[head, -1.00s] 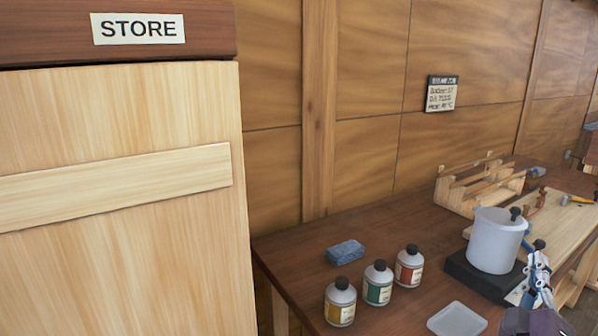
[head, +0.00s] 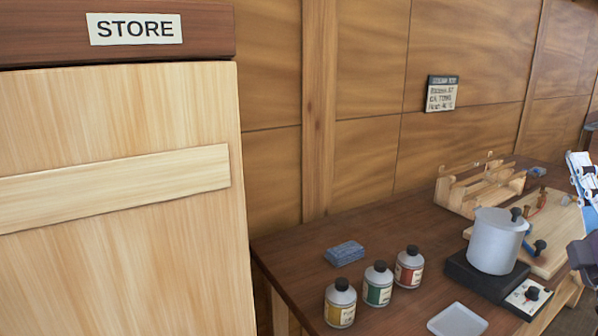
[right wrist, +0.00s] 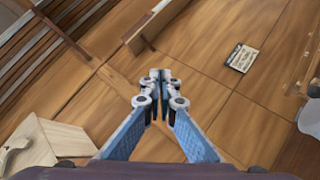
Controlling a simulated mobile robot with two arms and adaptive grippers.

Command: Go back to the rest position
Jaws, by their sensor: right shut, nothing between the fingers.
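My right gripper (head: 581,178) is at the right edge of the head view, raised beside the wooden board and only partly in frame. In the right wrist view the right gripper (right wrist: 160,82) points toward the wood-panelled wall, with its fingertips together and nothing between them. My left gripper does not show in the head view.
The workbench (head: 300,262) holds three bottles (head: 378,284), a blue sponge (head: 344,253), a white tray (head: 457,321), a pot (head: 496,241) on a dark hot plate (head: 465,273), a wooden rack (head: 460,195) and a board (head: 550,262). The STORE cabinet (head: 120,255) stands left.

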